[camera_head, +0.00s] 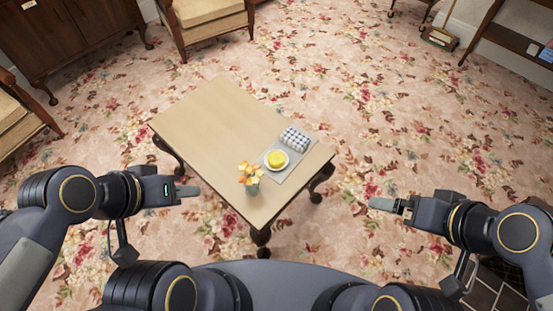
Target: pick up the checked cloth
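The checked cloth (295,138), dark and white, lies folded or rolled up on a grey mat (300,161) near the right end of the low wooden table (208,112). A white plate with a yellow round item (277,159) sits beside it, on its near side. My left gripper (187,191) is left of the table's near part, well away from the cloth, with nothing seen in it. My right gripper (388,204) is to the right of the table, apart from the cloth and seemingly empty. Finger gaps are too unclear to tell open from shut.
A small vase with orange and yellow flowers (249,176) stands at the table's near corner, left of the plate. The table's far left half is bare. Armchairs (208,17) and a dark cabinet (72,32) stand farther off. Flowered carpet (400,110) around the table is clear.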

